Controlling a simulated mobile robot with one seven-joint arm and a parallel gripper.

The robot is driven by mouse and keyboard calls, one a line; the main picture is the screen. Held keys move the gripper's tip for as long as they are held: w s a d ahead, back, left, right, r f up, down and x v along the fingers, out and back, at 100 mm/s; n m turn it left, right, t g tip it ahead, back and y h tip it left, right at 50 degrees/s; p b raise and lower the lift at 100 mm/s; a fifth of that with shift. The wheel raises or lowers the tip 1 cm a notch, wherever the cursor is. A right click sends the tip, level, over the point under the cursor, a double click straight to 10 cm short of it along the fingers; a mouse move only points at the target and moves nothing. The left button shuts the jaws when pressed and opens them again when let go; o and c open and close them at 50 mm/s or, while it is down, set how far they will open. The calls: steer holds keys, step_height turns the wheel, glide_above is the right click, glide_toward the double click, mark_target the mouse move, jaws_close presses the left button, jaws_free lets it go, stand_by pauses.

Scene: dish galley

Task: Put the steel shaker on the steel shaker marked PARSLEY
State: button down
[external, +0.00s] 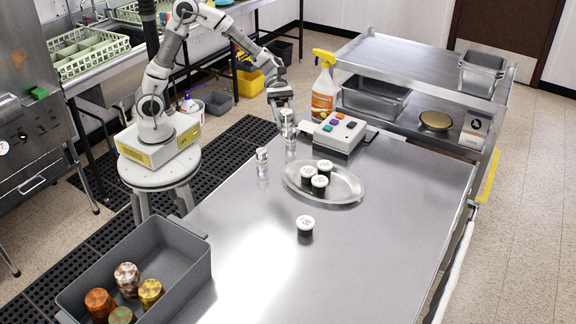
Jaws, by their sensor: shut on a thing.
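My gripper (281,101) is shut on a steel shaker (288,117) above the far left part of the steel table. The held shaker looks upright. Bright steel shows right below it; I cannot tell whether that is a second shaker or a reflection. Another steel shaker (262,155) stands upright on the table to the left and nearer the camera, apart from the gripper. No PARSLEY marking is readable at this size.
An oval steel tray (344,194) holds three black jars with white lids; another such jar (305,226) stands nearer. A button box (340,133) and an orange spray bottle (323,92) are beside the gripper. A grey bin (183,253) holds several colored-topped jars. The table's right side is clear.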

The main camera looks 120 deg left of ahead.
steer(key=s+a, duration=0.5)
steer(key=s, duration=0.3)
glide_above(291, 139)
steer(key=s+a, duration=0.1)
steer(key=a, duration=0.1)
steer(key=f, duration=0.7)
steer(key=shift+d+b, duration=0.25)
steer(key=shift+b, duration=0.05)
steer(key=shift+f, duration=1.95)
steer(key=shift+b, duration=0.3)
steer(key=shift+f, duration=0.2)
steer(key=shift+c, duration=1.7)
jaws_free()
